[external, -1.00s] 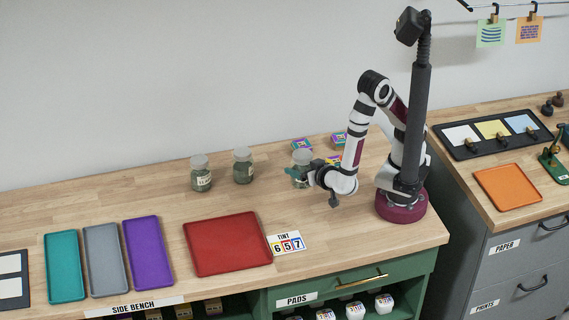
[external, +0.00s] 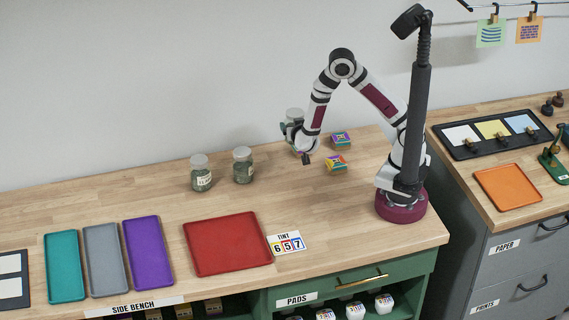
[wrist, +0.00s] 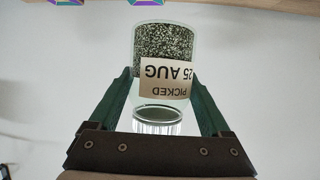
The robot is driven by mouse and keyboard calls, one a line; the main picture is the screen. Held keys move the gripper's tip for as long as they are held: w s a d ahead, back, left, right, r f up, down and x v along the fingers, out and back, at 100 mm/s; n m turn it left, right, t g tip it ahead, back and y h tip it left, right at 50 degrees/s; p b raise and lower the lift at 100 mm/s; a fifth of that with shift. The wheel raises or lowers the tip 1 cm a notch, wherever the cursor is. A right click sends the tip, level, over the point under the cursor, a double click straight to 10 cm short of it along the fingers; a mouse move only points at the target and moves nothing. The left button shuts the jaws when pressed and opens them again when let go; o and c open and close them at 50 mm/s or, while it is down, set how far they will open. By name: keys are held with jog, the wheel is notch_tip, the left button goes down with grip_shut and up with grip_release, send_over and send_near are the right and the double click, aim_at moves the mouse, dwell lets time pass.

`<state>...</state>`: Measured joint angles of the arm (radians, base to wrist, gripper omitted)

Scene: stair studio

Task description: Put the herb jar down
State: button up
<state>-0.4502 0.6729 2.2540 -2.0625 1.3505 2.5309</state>
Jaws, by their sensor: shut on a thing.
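My gripper (external: 293,131) is shut on a glass herb jar (external: 294,115) and holds it above the back of the bench. In the wrist view the jar (wrist: 164,58) sits between the green fingers, full of speckled green herb. Its label reads "PICKED 25 AUG" and appears upside down there, with the lid toward the gripper's palm side of the picture. In the external view the jar looks roughly upright, its lower part hidden by the gripper. Two similar lidded jars, one on the left (external: 201,175) and one on the right (external: 243,167), stand on the bench.
Teal (external: 65,265), grey (external: 103,259) and purple (external: 147,256) trays lie left. Small colourful boxes (external: 336,163) sit near my arm. Bench between jars and red tray is clear.

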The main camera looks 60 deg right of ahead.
jog(key=w+a+f, duration=0.1)
jog(key=a+f, duration=0.1)
jog(key=w+a+f, duration=0.1)
jog(key=a+f, duration=0.2)
jog(key=w+a+f, duration=0.1)
jog(key=a+f, duration=0.1)
jog(key=f, duration=0.1)
jog(key=shift+w+a+f, duration=0.1)
jog(key=shift+w+a, duration=0.15)
jog(key=shift+a, duration=0.1)
jog(key=shift+f, duration=0.4)
jog(key=shift+f, duration=0.15)
jog(key=o, duration=1.5)
